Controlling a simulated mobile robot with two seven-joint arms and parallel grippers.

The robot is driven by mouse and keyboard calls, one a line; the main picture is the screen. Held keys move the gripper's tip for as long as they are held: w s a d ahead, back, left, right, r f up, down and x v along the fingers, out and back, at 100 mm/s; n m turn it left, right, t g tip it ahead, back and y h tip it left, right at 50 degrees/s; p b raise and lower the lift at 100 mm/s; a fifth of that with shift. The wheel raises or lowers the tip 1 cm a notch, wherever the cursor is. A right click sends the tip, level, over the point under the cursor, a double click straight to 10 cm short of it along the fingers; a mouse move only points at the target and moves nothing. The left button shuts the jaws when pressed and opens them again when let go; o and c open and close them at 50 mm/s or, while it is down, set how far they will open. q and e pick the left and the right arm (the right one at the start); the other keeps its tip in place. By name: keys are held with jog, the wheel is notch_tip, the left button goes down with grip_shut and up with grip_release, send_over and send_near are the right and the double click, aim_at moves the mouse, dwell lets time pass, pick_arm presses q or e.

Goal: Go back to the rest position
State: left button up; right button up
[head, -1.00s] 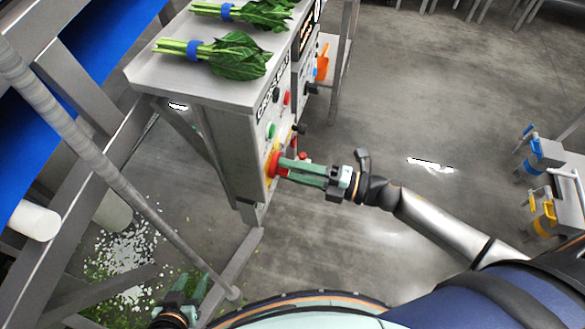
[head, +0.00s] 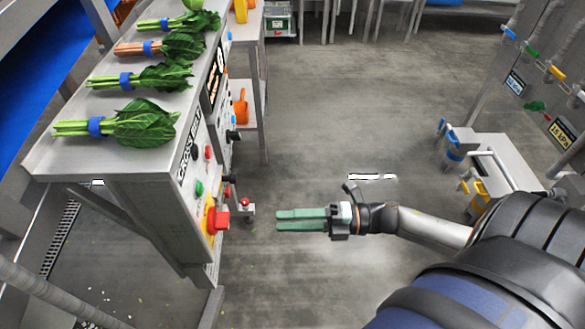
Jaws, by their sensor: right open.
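My right gripper (head: 280,220) is open and empty. Its green fingers point left, apart from the control panel, with bare floor beneath them in the picture. A large red button on a yellow backing (head: 217,218) is on the panel to the left of the fingertips, with a clear gap between. My right arm (head: 430,228) comes in from the lower right. My left gripper is out of the picture.
A steel bench (head: 105,157) at left carries several tied bunches of greens (head: 145,122). An orange scoop (head: 240,107) hangs beyond the panel. A low steel stand (head: 500,160) with blue and yellow fittings is at right. The middle floor is open.

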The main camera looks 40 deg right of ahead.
jog(key=shift+s+d, duration=0.15)
jog(key=shift+d, duration=0.1)
dwell(0.3)
